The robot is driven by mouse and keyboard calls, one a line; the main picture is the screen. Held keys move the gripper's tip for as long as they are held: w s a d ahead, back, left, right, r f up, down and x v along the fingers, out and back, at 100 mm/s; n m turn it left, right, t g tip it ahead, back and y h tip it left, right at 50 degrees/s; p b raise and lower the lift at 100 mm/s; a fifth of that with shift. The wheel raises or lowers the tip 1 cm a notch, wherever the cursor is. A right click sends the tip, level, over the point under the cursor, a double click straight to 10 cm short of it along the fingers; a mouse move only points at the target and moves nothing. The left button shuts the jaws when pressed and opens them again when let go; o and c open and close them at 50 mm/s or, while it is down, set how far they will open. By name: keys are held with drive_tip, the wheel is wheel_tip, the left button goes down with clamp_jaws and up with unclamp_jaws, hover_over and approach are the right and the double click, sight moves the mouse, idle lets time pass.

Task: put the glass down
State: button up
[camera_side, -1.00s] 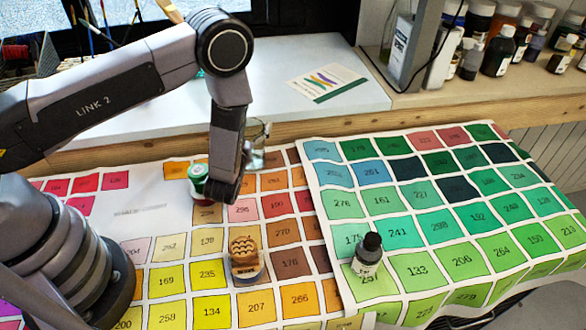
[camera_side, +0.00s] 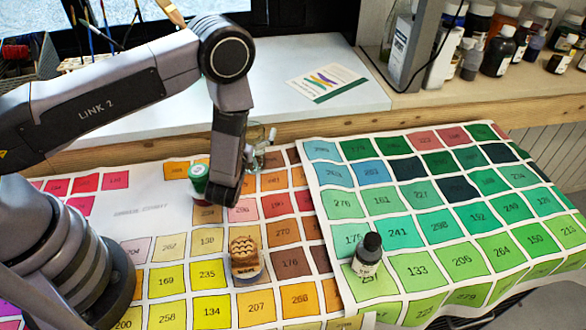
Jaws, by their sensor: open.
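The glass (camera_side: 255,135) is a clear vessel, seen in part behind my gripper, at the far edge of the orange and brown part of the colour chart. My gripper (camera_side: 262,152) is beside it, with one pale finger showing at the right of the wrist. The gripper is open. The arm hides much of the glass, so I cannot tell whether the fingers touch it or whether its base rests on the chart.
A green-capped jar (camera_side: 199,178) stands just left of my gripper. A carved wooden block (camera_side: 244,258) and a dark dropper bottle (camera_side: 368,255) stand nearer the front. A card (camera_side: 327,82) lies on the white shelf (camera_side: 290,60) behind. Several bottles line the back right.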

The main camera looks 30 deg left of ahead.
drive_tip(key=v, duration=1.2)
drive_tip(key=w+d+r+n+g+h, duration=0.25)
drive_tip(key=w+r+g+h, duration=0.2)
drive_tip(key=w+r, duration=0.5)
drive_tip(key=s+a+r+m+g+h, duration=0.1)
drive_tip(key=s+r+m+g+h, duration=0.3)
drive_tip(key=r, duration=0.9)
drive_tip(key=s+a+r+m, duration=0.1)
drive_tip(key=s+a+r, duration=0.2)
drive_tip(key=s, duration=0.6)
drive_tip(key=s+a+r+m+g+y, duration=0.1)
drive_tip(key=s+a+r, duration=0.2)
drive_tip(key=s, duration=0.5)
drive_tip(key=s+a+r+m+g, duration=0.1)
drive_tip(key=s+a+r, duration=0.3)
drive_tip(key=s, duration=0.5)
drive_tip(key=shift+s+a+y, duration=0.3)
drive_tip(key=shift+a+y, duration=0.05)
drive_tip(key=shift+a, duration=0.05)
drive_tip(key=shift+r+g, duration=0.15)
drive_tip(key=shift+g, duration=0.1)
